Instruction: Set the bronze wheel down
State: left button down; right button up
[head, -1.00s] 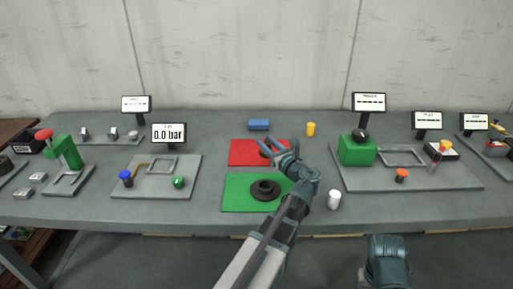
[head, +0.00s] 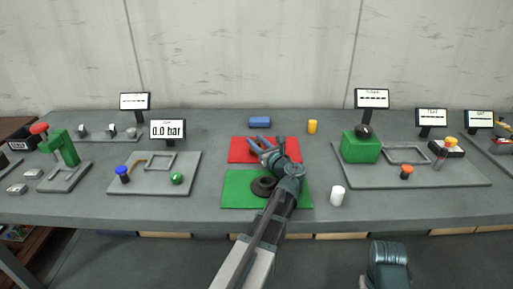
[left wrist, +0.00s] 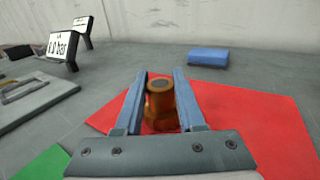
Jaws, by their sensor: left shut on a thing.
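The bronze wheel (left wrist: 160,107) is an orange-brown, round-topped piece with a dark centre. In the left wrist view it sits between the two blue fingers of my left gripper (left wrist: 161,90), which is shut on it. In the head view my left gripper (head: 264,146) is over the red mat (head: 240,154), and its fingers hide most of the wheel. I cannot tell whether the wheel touches the mat. A dark round screw-jack base (head: 262,186) rests on the green mat (head: 238,189), partly behind my left arm. My right gripper's fingers do not show.
A blue block (head: 260,122) lies behind the red mat. A yellow cylinder (head: 312,127) and a white cylinder (head: 338,196) stand to the right. Grey fixture boards with a green block (head: 360,149) and a green press (head: 65,148) flank the mats.

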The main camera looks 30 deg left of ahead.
pick_arm(q)
jog(key=shift+f, duration=0.15)
jog(key=c, duration=0.5)
grip_release()
jog(key=shift+r, duration=0.3)
jog(key=v, duration=1.2)
